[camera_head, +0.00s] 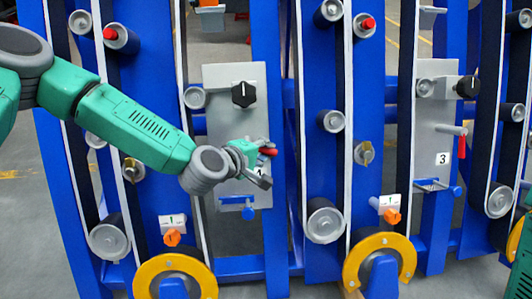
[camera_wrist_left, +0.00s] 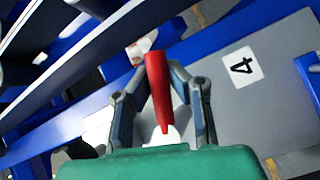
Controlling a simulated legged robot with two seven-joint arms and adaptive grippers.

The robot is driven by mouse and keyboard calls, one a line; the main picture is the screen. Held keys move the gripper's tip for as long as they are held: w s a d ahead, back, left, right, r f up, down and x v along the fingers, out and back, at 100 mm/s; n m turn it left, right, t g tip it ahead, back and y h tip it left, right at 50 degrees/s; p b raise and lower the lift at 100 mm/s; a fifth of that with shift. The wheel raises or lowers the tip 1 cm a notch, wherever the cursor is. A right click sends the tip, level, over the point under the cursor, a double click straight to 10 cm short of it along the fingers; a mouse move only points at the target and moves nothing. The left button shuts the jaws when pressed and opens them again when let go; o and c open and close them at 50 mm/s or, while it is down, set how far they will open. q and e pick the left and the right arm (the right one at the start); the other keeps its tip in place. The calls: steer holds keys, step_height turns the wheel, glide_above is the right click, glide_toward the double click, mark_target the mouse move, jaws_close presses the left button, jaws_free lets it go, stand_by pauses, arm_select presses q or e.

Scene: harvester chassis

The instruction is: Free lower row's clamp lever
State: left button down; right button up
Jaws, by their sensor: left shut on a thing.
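My left gripper (camera_head: 258,165) is at the grey plate (camera_head: 225,90) with the label 4, on the left part of the blue frame. It is shut on a red lever handle (camera_head: 269,152), which is partly hidden by the fingers. In the left wrist view the red handle (camera_wrist_left: 155,85) lies between the two fingers of the gripper (camera_wrist_left: 174,78), beside the label 4 (camera_wrist_left: 241,65). A second plate (camera_head: 435,95), with the label 3, carries another red lever (camera_head: 462,146) hanging down. My right gripper is not in view.
Black knobs (camera_head: 244,95) sit on both plates. A blue handle (camera_head: 248,212) is below my left gripper. Belts with grey rollers (camera_head: 325,220) run beside the plates. Yellow rings (camera_head: 380,262) and orange-tipped tags (camera_head: 172,238) are low in front.

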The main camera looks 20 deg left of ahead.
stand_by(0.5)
arm_select(q)
steer(key=c, duration=1.5)
jaws_free()
steer(key=shift+s, duration=0.1)
steer(key=v, duration=1.2)
steer(key=shift+f, duration=0.15)
steer(key=shift+s+f, duration=0.1)
